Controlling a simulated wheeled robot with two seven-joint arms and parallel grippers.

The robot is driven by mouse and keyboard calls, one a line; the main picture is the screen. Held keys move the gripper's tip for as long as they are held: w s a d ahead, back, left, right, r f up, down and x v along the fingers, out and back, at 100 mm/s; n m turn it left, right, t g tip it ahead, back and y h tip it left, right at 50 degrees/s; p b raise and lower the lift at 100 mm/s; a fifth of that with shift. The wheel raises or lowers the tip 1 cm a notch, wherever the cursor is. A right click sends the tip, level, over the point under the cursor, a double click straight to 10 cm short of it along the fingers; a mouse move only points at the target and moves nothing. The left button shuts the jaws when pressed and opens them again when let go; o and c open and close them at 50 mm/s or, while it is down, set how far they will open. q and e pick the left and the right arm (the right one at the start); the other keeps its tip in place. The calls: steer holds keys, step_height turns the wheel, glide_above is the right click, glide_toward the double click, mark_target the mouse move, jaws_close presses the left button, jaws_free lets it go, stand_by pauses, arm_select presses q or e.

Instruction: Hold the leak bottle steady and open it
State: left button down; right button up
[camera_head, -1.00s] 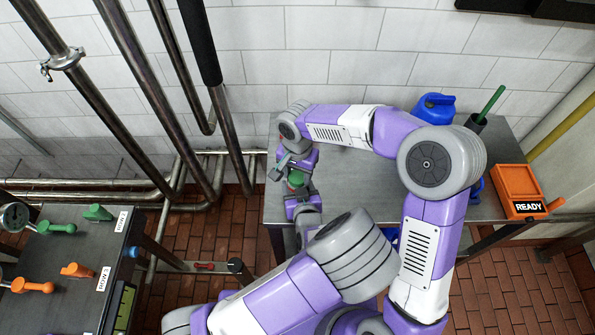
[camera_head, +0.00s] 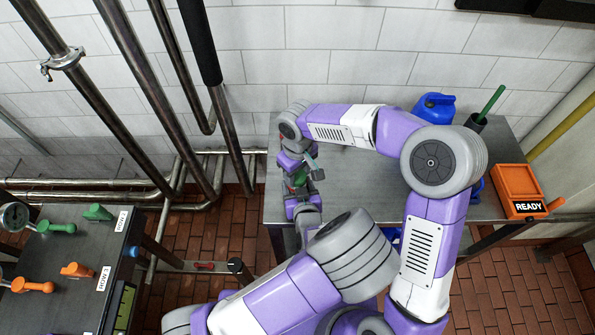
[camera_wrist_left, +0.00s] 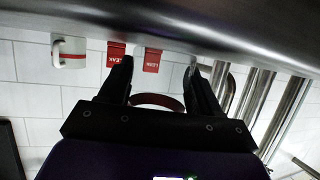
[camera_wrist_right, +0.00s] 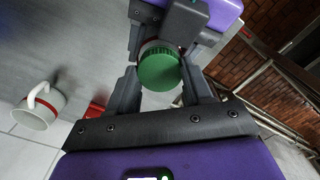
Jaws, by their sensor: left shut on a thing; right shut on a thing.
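The bottle's round green cap (camera_wrist_right: 158,68) shows in the right wrist view between the fingers of my right gripper (camera_wrist_right: 162,82), which is shut on it. In the head view the cap (camera_head: 299,179) is a small green patch, partly covered by the gripper. My left gripper (camera_head: 302,203) is below, near the table's left edge, shut on the bottle. The left wrist view shows a dark reddish band (camera_wrist_left: 157,99) between its fingers, apparently on the bottle. Most of the bottle is hidden by the grippers. The two grippers are close together, one above the other.
A white mug (camera_wrist_right: 38,105) stands on the grey table (camera_head: 350,195). Red labels (camera_wrist_left: 152,60) reading LEAK show in the left wrist view. A blue jug (camera_head: 434,108) and an orange READY box (camera_head: 517,190) are at right. Pipes (camera_head: 150,90) rise at left.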

steer(key=shift+n, duration=0.4)
steer(key=o, duration=1.2)
steer(key=shift+c, duration=0.2)
